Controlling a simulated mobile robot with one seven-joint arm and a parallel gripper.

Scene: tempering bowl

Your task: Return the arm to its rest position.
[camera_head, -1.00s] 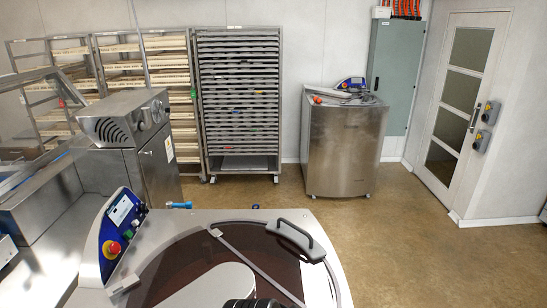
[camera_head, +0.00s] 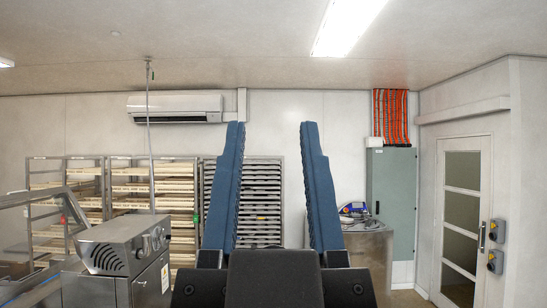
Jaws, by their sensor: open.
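My gripper (camera_head: 272,125) stands in the lower middle of the head view. Its two blue ribbed fingers point upward and are wide apart. Nothing is between them but the wall and a rack in the distance behind. The dark palm of the gripper is at the bottom edge of the picture. The rest of my arm is hidden behind or below it.
A steel machine (camera_head: 125,262) stands at lower left. Racks with wooden shelves (camera_head: 150,190) and a tray rack (camera_head: 258,205) line the back wall. A steel cabinet (camera_head: 370,250), a grey-green electrical cabinet (camera_head: 390,205) and a door (camera_head: 462,220) are at right.

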